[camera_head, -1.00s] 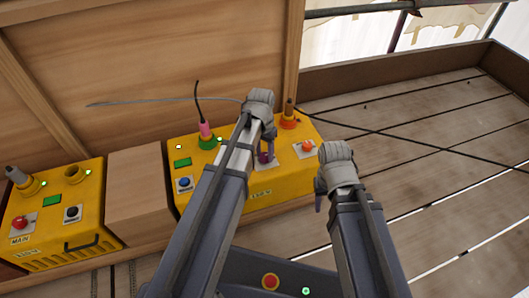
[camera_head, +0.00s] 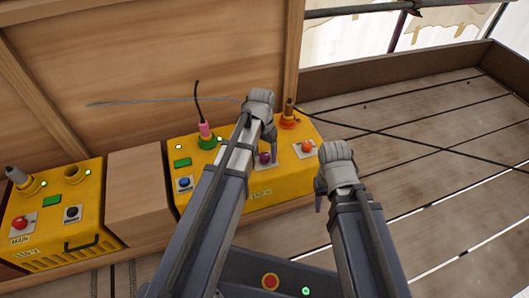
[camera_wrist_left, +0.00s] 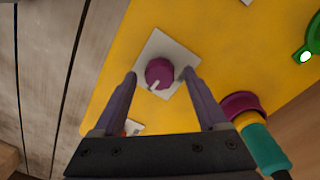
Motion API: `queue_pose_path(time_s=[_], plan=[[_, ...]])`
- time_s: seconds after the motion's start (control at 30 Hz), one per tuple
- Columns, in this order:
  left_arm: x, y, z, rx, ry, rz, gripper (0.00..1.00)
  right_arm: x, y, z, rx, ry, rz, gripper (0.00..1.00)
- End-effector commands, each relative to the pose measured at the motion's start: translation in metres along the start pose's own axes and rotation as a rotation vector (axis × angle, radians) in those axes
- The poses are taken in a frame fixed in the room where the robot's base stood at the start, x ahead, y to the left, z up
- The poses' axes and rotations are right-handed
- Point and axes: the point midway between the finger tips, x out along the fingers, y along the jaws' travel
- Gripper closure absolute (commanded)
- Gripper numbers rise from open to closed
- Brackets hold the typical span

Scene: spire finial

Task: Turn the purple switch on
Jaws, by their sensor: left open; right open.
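The purple switch is a round knob (camera_wrist_left: 159,73) with a white mark, on a pale square plate (camera_wrist_left: 163,50) on the yellow box (camera_wrist_left: 215,40). In the head view the knob (camera_head: 264,158) shows on the box's front, just below my left gripper (camera_head: 273,149). My left gripper (camera_wrist_left: 160,77) is open in the left wrist view, with one finger on each side of the knob; I cannot tell if they touch it. The knob's mark points to the lower left in that view. My right gripper (camera_head: 319,202) is open and empty, to the right of the box.
Wooden planks (camera_head: 450,200) lie clear at right.

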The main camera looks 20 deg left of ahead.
Motion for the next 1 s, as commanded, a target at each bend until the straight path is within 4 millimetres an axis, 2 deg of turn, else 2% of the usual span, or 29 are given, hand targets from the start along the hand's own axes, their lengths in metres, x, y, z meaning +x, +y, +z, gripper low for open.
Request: queue_pose_path(time_s=[0.37,0.8,1.0], plan=[[-0.010,0.000,0.000,0.000,0.000,0.000,0.25,-0.009,0.001,0.001,0.000,0.000,0.000,0.50],[-0.064,0.000,0.000,0.000,0.000,0.000,0.25,-0.063,0.006,0.004,0.000,-0.004,0.000,0.50],[-0.078,0.000,0.000,0.000,0.000,0.000,0.25,-0.078,0.008,0.005,-0.003,-0.004,0.000,0.50]])
